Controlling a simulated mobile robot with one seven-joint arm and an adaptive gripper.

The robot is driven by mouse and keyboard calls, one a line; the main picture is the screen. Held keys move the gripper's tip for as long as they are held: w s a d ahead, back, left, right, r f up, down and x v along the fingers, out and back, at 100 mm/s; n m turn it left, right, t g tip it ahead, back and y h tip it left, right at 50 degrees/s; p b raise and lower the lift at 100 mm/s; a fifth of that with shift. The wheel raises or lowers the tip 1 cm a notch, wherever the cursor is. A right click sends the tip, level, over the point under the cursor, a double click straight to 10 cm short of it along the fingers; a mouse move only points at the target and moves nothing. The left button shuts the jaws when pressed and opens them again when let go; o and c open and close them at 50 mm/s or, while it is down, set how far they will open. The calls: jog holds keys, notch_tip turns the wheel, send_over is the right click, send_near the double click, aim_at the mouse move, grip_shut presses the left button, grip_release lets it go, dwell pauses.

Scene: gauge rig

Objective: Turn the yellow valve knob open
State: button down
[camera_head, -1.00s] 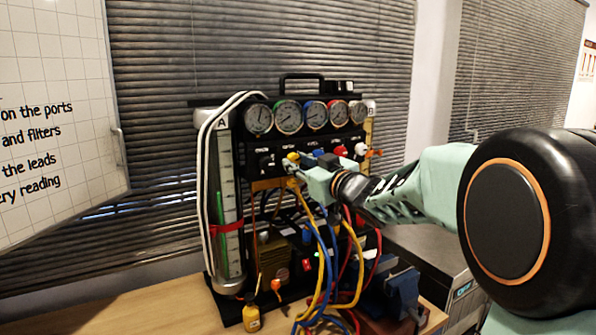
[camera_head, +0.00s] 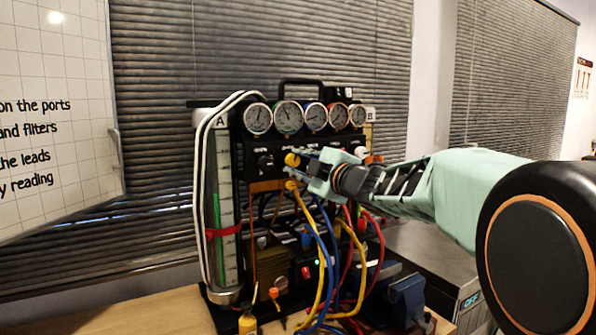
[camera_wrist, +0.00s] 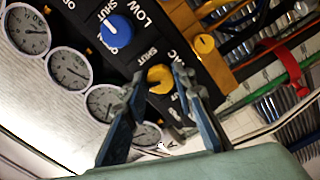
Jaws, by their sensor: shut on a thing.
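The yellow valve knob (camera_head: 291,159) is on the black panel of the gauge rig, below the row of gauges. My gripper (camera_head: 305,163) reaches it from the right and hides part of the panel. In the wrist view the yellow knob (camera_wrist: 160,78) sits between the two fingertips of my gripper (camera_wrist: 158,82), which is shut on it. SHUT labels show beside it, and the knob's exact angle is hard to read.
A blue knob (camera_wrist: 116,29) is close by on the same panel. Several round gauges (camera_head: 289,116) line the top. Yellow, blue and red hoses hang below my gripper. A vise (camera_head: 407,299) and a small yellow bottle (camera_head: 248,319) stand on the bench.

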jog(key=shift+n+b, duration=0.65)
jog(key=shift+n, duration=0.95)
jog(key=c, duration=1.6)
grip_release()
jog(key=v, duration=0.7)
jog(key=shift+s+d, duration=0.2)
